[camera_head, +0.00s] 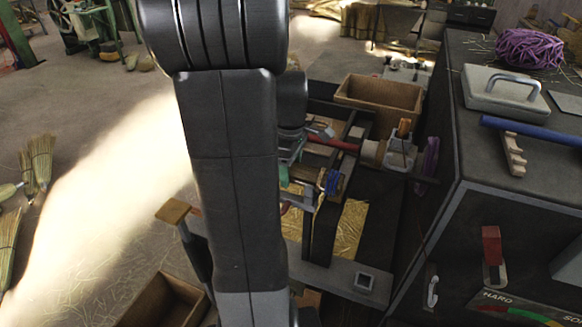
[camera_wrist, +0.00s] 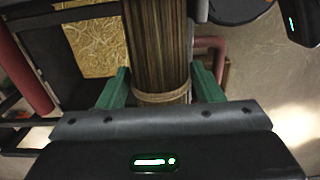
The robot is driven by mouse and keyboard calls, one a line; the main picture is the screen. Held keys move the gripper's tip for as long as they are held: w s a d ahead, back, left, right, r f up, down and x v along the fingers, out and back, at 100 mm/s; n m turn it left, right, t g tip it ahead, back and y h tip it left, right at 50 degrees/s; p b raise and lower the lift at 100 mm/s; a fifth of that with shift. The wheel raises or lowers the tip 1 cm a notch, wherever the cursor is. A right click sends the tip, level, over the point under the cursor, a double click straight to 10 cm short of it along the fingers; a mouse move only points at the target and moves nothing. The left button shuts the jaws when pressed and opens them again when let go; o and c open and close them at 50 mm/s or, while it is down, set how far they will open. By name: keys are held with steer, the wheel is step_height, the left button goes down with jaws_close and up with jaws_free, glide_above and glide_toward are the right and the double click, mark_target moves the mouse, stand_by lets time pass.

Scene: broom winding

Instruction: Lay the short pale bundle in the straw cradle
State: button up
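A brown, striped bundle (camera_wrist: 157,45) with a tan binding (camera_wrist: 162,97) runs up the middle of the wrist view. The two green fingers of my gripper (camera_wrist: 161,86) lie against its sides near the bound end, with no clear gap. It looks darker than pale there, and its far end is out of frame. A straw-lined cradle with a dark frame shows its golden straw (camera_wrist: 97,47) left of the bundle. The straw (camera_head: 350,228) also shows in the head view, below the bench parts. My arm hides my gripper and the bundle there in large part.
A wooden crate (camera_head: 380,93) and a red rod (camera_head: 337,143) are behind the straw. A dark cabinet on the right carries a purple coil (camera_head: 530,48), a blue tube (camera_head: 530,130) and a red lever (camera_head: 491,245).

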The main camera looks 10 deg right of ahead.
steer(key=shift+o, duration=0.9)
step_height(320, 180, up, 14)
steer(key=shift+f, duration=0.15)
step_height(320, 180, down, 10)
steer(key=p, duration=0.2)
steer(key=shift+f, duration=0.2)
stand_by(0.3)
